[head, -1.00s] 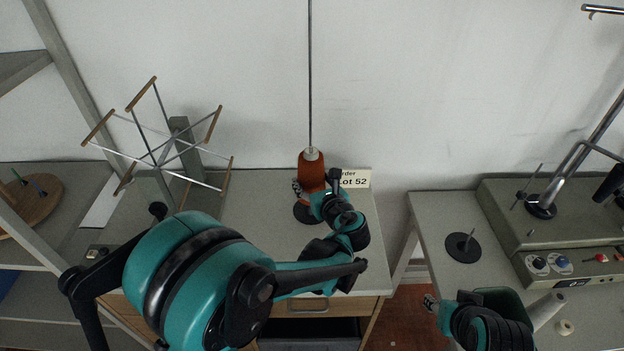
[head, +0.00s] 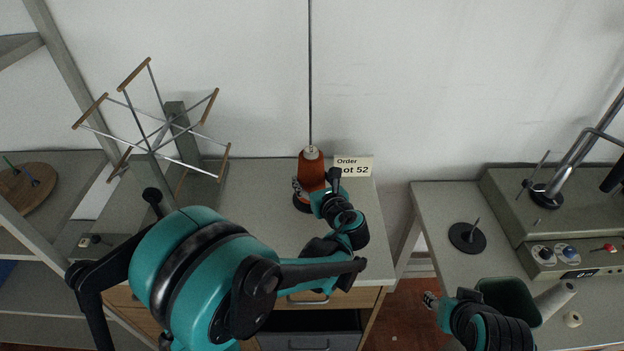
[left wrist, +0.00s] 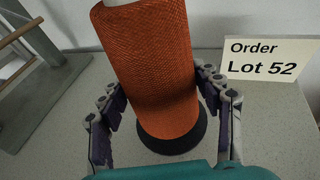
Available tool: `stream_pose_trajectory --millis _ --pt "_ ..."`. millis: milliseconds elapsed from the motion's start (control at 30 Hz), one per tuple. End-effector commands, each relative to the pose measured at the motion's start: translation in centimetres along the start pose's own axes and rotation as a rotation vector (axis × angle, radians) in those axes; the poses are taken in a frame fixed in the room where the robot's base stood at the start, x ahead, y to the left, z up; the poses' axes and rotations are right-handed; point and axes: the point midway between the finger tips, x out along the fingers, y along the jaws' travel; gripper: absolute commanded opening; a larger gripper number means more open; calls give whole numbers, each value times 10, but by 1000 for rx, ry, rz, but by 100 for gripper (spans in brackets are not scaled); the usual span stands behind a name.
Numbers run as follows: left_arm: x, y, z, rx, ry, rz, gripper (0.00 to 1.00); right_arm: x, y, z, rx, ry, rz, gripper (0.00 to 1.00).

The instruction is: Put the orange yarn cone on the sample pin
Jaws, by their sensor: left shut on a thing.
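The orange yarn cone (head: 311,164) stands upright over a black round base (head: 301,207) on the middle table, with a pale tip on top. My left gripper (head: 316,190) is shut on its lower part; the left wrist view shows a finger on each side of the cone (left wrist: 153,62), just above the black base (left wrist: 172,139). A black disc with a short upright pin (head: 467,238), which looks like the sample pin, stands empty on the right table. My right gripper (head: 431,300) is low at the right table's front edge, too small to read.
A thin tall rod (head: 310,75) rises behind the cone. A card reading "Order Lot 52" (head: 353,166) stands just right of it. A yarn winder (head: 155,130) is at left. The machine (head: 560,250), a dark green bin (head: 503,295) and a white cone (head: 555,300) are at right.

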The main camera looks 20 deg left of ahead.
Motion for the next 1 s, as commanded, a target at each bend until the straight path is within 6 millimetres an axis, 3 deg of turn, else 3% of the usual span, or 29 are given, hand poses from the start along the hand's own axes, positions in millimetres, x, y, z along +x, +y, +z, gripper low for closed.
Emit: stream_pose_trajectory --millis 667,700,767,800,1000 --pt "3 0 -9 0 0 0 30 7 0 5 0 0 0 40" --pt "3 0 -9 0 0 0 67 7 0 5 0 0 0 40" --pt "3 0 -9 0 0 0 82 7 0 5 0 0 0 40" --pt "3 0 -9 0 0 0 88 7 0 5 0 0 0 40" --pt "3 0 -9 0 0 0 88 7 0 5 0 0 0 40"
